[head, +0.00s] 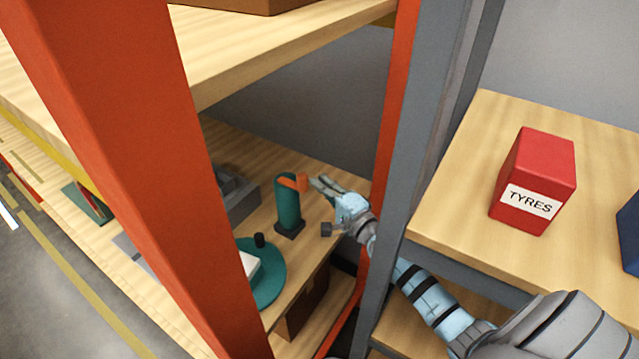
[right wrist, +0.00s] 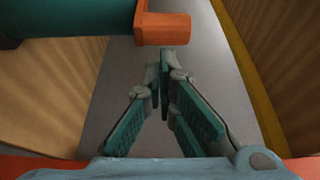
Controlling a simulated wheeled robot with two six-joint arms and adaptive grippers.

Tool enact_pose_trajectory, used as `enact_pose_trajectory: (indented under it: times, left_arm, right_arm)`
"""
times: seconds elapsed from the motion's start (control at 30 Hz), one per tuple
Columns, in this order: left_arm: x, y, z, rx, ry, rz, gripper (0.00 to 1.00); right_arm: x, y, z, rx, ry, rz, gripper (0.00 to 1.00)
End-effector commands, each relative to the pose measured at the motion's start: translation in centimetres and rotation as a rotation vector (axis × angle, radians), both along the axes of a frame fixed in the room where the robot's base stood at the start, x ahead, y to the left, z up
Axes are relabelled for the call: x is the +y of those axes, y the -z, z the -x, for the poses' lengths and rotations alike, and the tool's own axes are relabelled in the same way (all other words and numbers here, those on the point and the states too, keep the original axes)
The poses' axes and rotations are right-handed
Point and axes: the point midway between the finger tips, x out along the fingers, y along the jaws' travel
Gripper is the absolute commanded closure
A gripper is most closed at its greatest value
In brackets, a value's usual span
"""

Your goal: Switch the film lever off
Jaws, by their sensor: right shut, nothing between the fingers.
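The film lever is an orange handle (head: 293,182) at the top of a dark green upright post (head: 288,205) on the shelf. In the right wrist view the orange lever (right wrist: 163,28) shows at the top middle, with the green post (right wrist: 60,15) to its left. My right gripper (head: 318,184) is shut and empty, just right of the lever in the head view. In the right wrist view its fingertips (right wrist: 163,60) meet just below the lever's end; I cannot tell whether they touch it. My left gripper is not in view.
An orange rack upright (head: 130,150) stands in front of the shelf, and a grey post (head: 415,150) stands right of it. A green round plate (head: 270,285) and a grey block (head: 238,195) are near the post. A red TYRES box (head: 537,170) stands on the right table.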

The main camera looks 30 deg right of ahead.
Motion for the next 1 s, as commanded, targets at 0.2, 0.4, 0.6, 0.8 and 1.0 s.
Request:
enact_pose_trajectory:
  times: [0.2,0.4,0.6,0.8,1.0]
  left_arm:
    - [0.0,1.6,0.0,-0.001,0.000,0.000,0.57]
    - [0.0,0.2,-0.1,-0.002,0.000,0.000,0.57]
    - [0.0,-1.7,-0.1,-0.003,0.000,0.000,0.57]
    - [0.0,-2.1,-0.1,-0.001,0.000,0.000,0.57]
    - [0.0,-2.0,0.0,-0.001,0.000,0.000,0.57]
  right_arm:
    - [-1.7,0.4,-0.1,-0.001,-0.008,0.005,1.00]
    - [-1.9,-0.4,2.2,0.005,-0.019,-0.002,1.00]
    - [0.0,-0.4,6.4,0.003,-0.019,-0.002,1.00]
    - [1.0,-0.1,8.6,0.001,-0.018,0.000,1.00]
    - [1.1,0.0,8.8,-0.001,-0.018,0.000,1.00]
